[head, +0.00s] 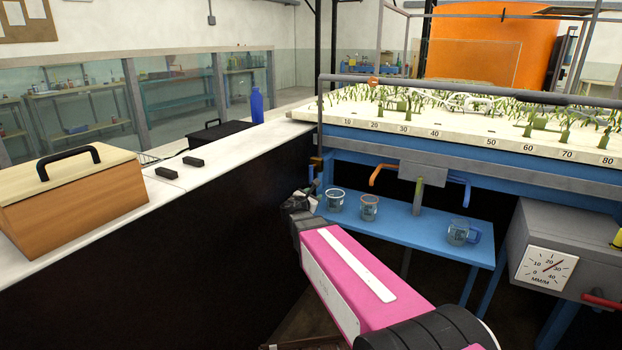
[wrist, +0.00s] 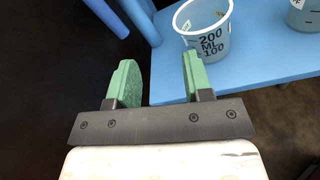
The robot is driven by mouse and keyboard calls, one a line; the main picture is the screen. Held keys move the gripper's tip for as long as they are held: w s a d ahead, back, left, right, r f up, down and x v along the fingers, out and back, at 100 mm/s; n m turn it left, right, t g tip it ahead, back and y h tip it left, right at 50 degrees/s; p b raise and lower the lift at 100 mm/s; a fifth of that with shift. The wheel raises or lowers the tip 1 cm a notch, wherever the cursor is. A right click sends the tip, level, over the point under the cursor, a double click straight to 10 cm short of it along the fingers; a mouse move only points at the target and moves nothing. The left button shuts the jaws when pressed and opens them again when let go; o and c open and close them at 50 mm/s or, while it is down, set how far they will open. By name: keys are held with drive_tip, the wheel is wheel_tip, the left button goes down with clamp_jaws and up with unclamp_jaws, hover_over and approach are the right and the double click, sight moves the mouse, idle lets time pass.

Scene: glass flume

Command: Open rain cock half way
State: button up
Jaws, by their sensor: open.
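A red lever (head: 603,300) sits at the lower right edge in the head view, beside a round-scaled MM/H dial (head: 547,268) on a grey box. An orange lever handle (head: 386,172) and a blue lever handle (head: 458,184) hang under the planted bed. No label shows which of these is the rain cock. My gripper (wrist: 158,78) is open with green fingers and nothing between them. In the head view its end (head: 302,200) is at the left end of the blue bench, apart from all these levers.
The planted bed (head: 350,128) with a number scale lies above. A white-topped counter (head: 200,172) with a wooden box (head: 75,200) and blue bottle (head: 257,105) runs along the left.

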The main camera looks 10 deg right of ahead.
sight(310, 178)
drive_tip(key=w+a+r+n+t+y, duration=0.1)
drive_tip(key=w+a+r+n+t, duration=0.15)
drive_tip(key=n, duration=0.25)
drive_tip(key=x, duration=1)
drive_tip(key=shift+w+a, duration=0.3)
drive_tip(key=shift+w, duration=0.1)
clamp_jaws()
